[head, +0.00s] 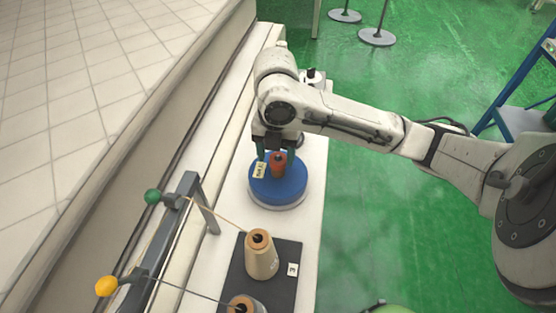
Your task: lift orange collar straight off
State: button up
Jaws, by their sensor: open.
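The orange collar (277,164) is a small ring-like piece standing at the middle of a round blue disc (283,189). A dark tip shows at its top. My gripper (278,152) points down right at the collar, with its dark fingers open on either side of it. I cannot tell whether either finger touches the collar. The lower part of the gripper hides some of the collar's far side. A small pale label (258,170) lies on the left of the disc.
A thread cone (262,260) stands on a dark mat (285,282) nearer the camera, with a second cone partly cut off below. A grey frame (188,187) with green and yellow knobs and threads stands at left. A quilted mattress (80,80) lies further left.

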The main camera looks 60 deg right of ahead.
jog(key=shift+c, duration=0.3)
jog(key=c, duration=0.9)
jog(key=shift+o, duration=0.2)
jog(key=shift+r, duration=0.2)
